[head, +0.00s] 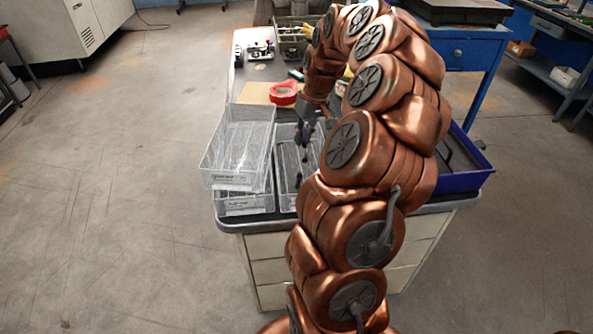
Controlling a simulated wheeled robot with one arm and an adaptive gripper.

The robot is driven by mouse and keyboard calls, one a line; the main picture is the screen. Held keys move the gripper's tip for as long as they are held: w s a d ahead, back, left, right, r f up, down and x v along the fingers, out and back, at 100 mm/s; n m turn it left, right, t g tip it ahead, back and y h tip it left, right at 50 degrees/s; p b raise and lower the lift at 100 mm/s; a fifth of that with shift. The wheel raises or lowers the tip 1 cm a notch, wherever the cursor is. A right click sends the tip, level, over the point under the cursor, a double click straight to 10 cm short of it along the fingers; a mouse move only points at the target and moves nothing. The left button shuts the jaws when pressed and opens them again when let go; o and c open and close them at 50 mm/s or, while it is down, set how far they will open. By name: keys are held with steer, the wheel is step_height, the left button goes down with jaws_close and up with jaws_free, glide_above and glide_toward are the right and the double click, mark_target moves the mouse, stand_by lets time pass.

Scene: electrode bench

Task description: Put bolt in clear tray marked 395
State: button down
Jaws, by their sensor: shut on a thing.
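My gripper (306,138) points down over a clear tray (284,186) in the middle of the bench's near end. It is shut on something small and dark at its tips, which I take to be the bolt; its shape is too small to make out. A second clear tray (210,165) sits tilted on top of another clear tray (240,203) to the left. The trays have small labels on their near faces, but I cannot read the numbers. My arm hides the right part of the middle tray.
A blue bin (468,180) stands at the right, partly behind my arm. Red tape (283,92) lies on a tan board (256,94) behind the trays. The floor at left is clear.

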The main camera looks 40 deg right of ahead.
mark_target(301, 170)
steer(key=shift+s+d+f+p+x, duration=0.1)
steer(key=shift+s+d+p+x, duration=0.2)
steer(key=shift+x, duration=1.3)
steer(key=shift+s+d+f+p+x, duration=0.1)
steer(key=shift+s+d+p+x, duration=0.15)
steer(key=shift+x, duration=1.4)
steer(key=shift+s+d+f+p+x, duration=0.1)
steer(key=shift+s+d+p+x, duration=0.15)
steer(key=shift+x, duration=1.35)
steer(key=shift+f, duration=0.15)
steer(key=c, duration=1.2)
jaws_free()
steer(key=b+v, duration=0.2)
steer(key=v, duration=1)
steer(key=shift+r, duration=0.3)
